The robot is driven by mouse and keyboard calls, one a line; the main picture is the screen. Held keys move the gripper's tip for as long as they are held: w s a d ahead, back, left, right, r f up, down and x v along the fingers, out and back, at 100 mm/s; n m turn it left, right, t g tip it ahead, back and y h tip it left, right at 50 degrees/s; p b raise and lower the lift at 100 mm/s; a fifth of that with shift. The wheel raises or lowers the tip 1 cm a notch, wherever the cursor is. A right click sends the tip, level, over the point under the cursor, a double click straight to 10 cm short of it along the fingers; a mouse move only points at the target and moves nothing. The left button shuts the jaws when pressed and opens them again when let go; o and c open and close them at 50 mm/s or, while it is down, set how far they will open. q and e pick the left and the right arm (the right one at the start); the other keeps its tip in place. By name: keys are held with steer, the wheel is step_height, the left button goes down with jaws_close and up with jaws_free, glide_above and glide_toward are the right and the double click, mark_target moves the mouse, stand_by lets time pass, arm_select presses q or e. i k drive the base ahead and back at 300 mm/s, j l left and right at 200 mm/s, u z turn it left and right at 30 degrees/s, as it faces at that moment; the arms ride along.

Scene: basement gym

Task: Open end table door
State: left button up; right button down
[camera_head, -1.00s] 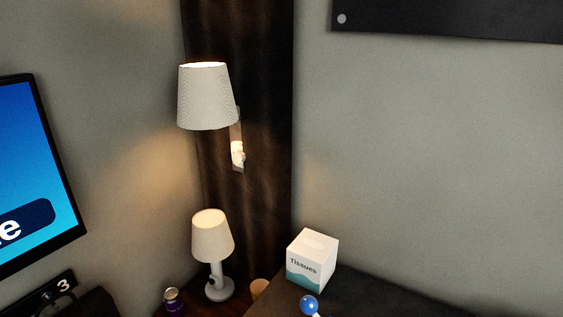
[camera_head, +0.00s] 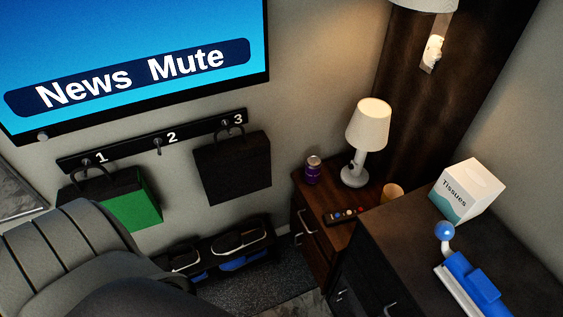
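The brown wooden end table (camera_head: 328,197) stands in the corner, right of centre in the head view. Its front faces left and is seen at a steep angle. A pale metal handle (camera_head: 304,221) shows on that front, with another handle just below it. The front looks closed, but its lower part is partly hidden by the dark cabinet, so I cannot tell door from drawer clearly. A white lamp (camera_head: 368,128), a purple can (camera_head: 313,169), a dark remote (camera_head: 345,215) and a tan cup (camera_head: 391,193) stand or lie on top. Neither of my grippers is in view.
A dark cabinet (camera_head: 395,240) stands in front at right, bearing a tissue box (camera_head: 466,193) and a blue object (camera_head: 472,282). A grey padded chair (camera_head: 65,250) fills the lower left. A low shoe rack (camera_head: 225,250) stands by the wall. Carpet shows between rack and end table.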

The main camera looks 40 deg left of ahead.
mark_target(308, 256)
steer(key=u, duration=0.7)
